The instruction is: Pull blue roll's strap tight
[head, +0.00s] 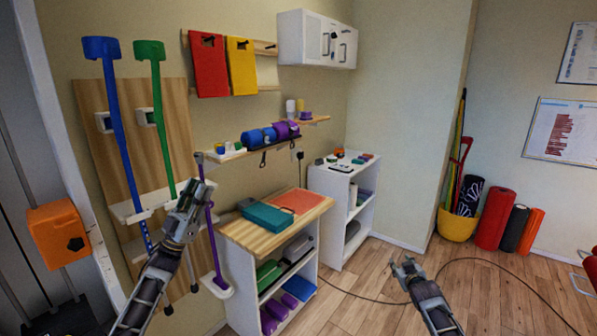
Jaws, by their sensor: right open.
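The blue roll (252,138) lies on the dark wall shelf, left of a purple roll (281,130). A thin dark strap (263,158) hangs below the shelf edge under the blue roll. Its upper end is too small to make out. My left gripper (193,190) is raised in front of the crutch board, left of and lower than the blue roll and apart from it. Its fingers are too unclear to tell whether they are open. My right gripper (403,265) is open and empty over the floor, far to the right of the shelf and lower.
A wooden-topped cabinet (262,240) with a teal case (268,217) stands below the shelf. A purple crutch (212,240) stands close behind my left gripper. A white shelf unit (325,185) is further right. Open floor lies around my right gripper, with a cable (365,298) across it.

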